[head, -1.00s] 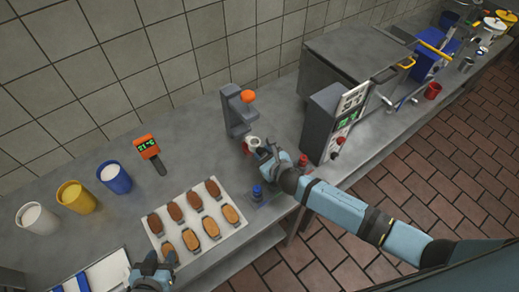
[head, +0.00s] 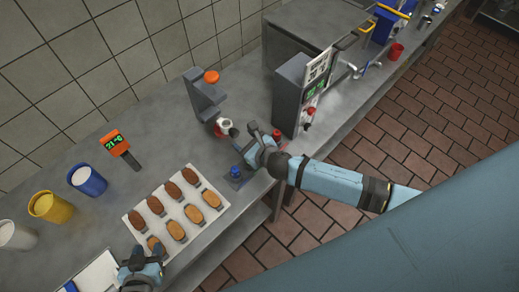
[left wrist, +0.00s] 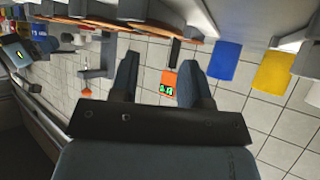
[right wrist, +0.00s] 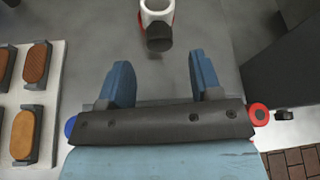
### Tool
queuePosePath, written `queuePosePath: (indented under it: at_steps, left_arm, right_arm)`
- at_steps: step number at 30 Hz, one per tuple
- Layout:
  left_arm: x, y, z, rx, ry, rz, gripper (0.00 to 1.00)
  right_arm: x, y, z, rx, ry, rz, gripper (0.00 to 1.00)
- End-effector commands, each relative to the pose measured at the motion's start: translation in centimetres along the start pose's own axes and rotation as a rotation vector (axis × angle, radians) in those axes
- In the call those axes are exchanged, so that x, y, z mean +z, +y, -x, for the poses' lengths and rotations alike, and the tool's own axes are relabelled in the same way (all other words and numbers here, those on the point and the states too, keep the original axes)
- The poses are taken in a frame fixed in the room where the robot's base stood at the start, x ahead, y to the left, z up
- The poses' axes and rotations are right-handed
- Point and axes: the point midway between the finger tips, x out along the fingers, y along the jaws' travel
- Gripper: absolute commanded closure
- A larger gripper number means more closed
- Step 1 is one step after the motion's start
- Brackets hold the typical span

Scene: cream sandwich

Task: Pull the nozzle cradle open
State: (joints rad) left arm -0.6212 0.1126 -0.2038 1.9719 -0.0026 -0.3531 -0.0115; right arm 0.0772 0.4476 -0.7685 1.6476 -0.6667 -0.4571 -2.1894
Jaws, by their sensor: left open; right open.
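The dispenser stand (head: 203,98) is grey with an orange knob on top. Its nozzle cradle (head: 224,127), a white and red ring with a dark handle, sticks out low at the front. In the right wrist view the cradle (right wrist: 157,10) shows at the top edge, its dark handle (right wrist: 160,37) pointing at the gap between my fingers. My right gripper (head: 254,150) is open and empty, just short of the handle and not around it. My left gripper (head: 141,256) is open and empty at the near edge of the tray. It also shows open in the left wrist view (left wrist: 158,62).
A tray (head: 139,226) of brown and tan cookies lies left of my right gripper. A blue-topped button (head: 236,173) sits close by it. A grey control box (head: 290,98) stands right of the cradle.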

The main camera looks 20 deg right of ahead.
Motion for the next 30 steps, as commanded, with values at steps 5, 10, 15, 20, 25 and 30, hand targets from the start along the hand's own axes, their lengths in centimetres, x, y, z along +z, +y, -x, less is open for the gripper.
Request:
queuePosePath:
  at_steps: [5, 10, 15, 20, 25, 30]
  left_arm:
    - [0.2, 0.0, 0.0, 0.006, 0.004, -0.017, 0.57]
    - [1.0, -0.1, 0.1, 0.009, -0.005, -0.027, 0.57]
    - [1.2, -0.1, 0.1, 0.01, -0.007, -0.025, 0.57]
    - [1.1, 0.1, 0.1, 0.01, -0.007, -0.021, 0.57]
    - [0.8, 0.1, -0.1, 0.01, -0.002, -0.018, 0.57]
    - [0.2, 0.0, -0.5, 0.008, 0.01, -0.02, 0.57]
  right_arm:
    - [-0.2, 0.0, 4.3, 0.002, 0.002, 0.001, 0.41]
    - [-0.2, 0.0, 7.2, 0.001, 0.001, 0.002, 0.41]
    - [-0.1, 0.0, 8.6, 0.001, 0.001, 0.0, 0.41]
    - [0.0, 0.0, 8.8, 0.0, 0.0, -0.001, 0.41]
    - [0.0, 0.0, 8.8, 0.0, 0.0, -0.001, 0.41]
    - [-0.1, 0.2, 8.9, 0.003, 0.005, -0.055, 0.41]
